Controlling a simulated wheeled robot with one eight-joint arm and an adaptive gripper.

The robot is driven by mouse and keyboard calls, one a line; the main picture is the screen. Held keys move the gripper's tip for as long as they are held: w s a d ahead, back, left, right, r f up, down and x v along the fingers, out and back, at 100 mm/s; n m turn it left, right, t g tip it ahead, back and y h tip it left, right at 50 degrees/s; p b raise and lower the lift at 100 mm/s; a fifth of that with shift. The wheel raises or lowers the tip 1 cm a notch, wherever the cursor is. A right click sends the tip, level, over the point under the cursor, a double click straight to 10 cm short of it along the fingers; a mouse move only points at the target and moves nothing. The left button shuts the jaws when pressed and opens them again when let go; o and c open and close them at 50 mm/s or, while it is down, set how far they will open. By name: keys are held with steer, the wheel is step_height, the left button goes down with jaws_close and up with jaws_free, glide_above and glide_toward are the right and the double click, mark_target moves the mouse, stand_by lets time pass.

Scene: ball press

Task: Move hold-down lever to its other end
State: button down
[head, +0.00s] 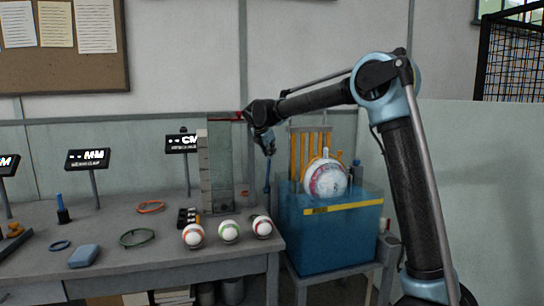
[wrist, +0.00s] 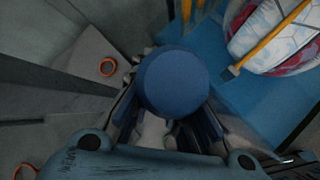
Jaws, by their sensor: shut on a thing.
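The hold-down lever (head: 267,174) looks like a thin dark upright rod in the head view, left of the ball press. Its round blue knob (wrist: 173,82) fills the middle of the wrist view. My gripper (head: 268,150) is above the rod in the head view, its fingers on either side of the knob and shut on it. The press has a blue base (head: 335,240) with a yellow stripe. A white patterned ball (head: 328,180) sits on top, in front of yellow bars (head: 305,152). The lever's lower end is hard to make out.
The grey table (head: 150,262) at left carries several small balls (head: 229,231), rings (head: 137,237), a blue block (head: 84,256) and labelled stands. A tall clear-fronted column (head: 221,168) stands close left of my gripper. A pale partition (head: 475,200) is at right.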

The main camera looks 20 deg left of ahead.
steer(key=shift+w+d, duration=0.15)
steer(key=c, duration=1.6)
jaws_free()
steer(key=shift+o, duration=0.2)
steer(key=v, duration=1.2)
